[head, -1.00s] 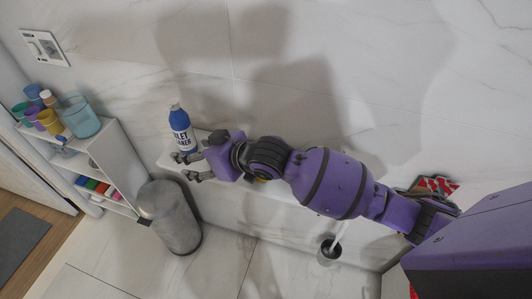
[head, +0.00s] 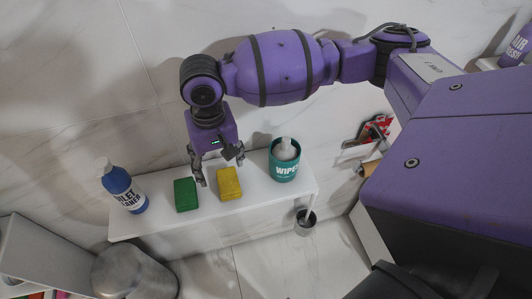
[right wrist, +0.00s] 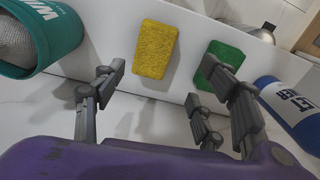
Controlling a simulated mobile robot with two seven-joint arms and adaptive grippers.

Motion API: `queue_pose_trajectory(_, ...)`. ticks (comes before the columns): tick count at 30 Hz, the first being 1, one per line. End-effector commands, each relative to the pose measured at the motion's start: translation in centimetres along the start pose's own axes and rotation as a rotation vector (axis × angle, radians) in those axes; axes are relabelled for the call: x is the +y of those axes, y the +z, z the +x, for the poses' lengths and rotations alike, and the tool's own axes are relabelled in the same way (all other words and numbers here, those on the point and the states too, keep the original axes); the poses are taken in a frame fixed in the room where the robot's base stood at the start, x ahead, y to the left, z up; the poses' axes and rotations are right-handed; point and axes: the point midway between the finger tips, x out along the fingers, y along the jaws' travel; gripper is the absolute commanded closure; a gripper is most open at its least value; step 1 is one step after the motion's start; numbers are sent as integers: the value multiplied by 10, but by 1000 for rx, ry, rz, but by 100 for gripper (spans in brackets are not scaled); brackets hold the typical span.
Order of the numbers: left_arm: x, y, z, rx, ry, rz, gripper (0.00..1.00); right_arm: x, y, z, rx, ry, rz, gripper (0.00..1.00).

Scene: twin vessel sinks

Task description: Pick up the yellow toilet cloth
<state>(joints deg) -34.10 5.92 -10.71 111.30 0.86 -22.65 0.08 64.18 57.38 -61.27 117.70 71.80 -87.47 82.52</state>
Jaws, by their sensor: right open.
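The yellow cloth (head: 229,183), a flat block shape, lies on a white shelf (head: 155,222) between a green cloth (head: 186,195) and a teal wipes tub (head: 284,160). My right gripper (head: 220,168) is open and empty, close above the wall side of the yellow and green cloths. In the right wrist view, the yellow cloth (right wrist: 155,50) shows whole beyond the spread fingers (right wrist: 165,95), with the green cloth (right wrist: 218,65) partly behind a finger. My left gripper is not in view.
A blue toilet cleaner bottle (head: 124,188) stands at the left end of the shelf. A metal bin (head: 134,272) stands below at the left. A toilet brush holder (head: 305,220) is on the floor to the right. The wall is close behind the shelf.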

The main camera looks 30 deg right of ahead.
Motion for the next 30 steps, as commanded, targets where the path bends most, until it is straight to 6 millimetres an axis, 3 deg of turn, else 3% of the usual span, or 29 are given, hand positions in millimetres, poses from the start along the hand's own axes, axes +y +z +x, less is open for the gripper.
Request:
queue_pose_trajectory(5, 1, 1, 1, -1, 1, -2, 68, 6, 2, 8, -8, 25, 83, 35)
queue_pose_trajectory(12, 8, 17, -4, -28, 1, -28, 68, 6, 3, 36, -9, 22, 82, 35)
queue_pose_trajectory(21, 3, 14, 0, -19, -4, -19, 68, 7, 4, 76, -6, 22, 82, 35)
queue_pose_trajectory(30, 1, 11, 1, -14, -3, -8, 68, 7, 3, 78, -2, 20, 80, 37)
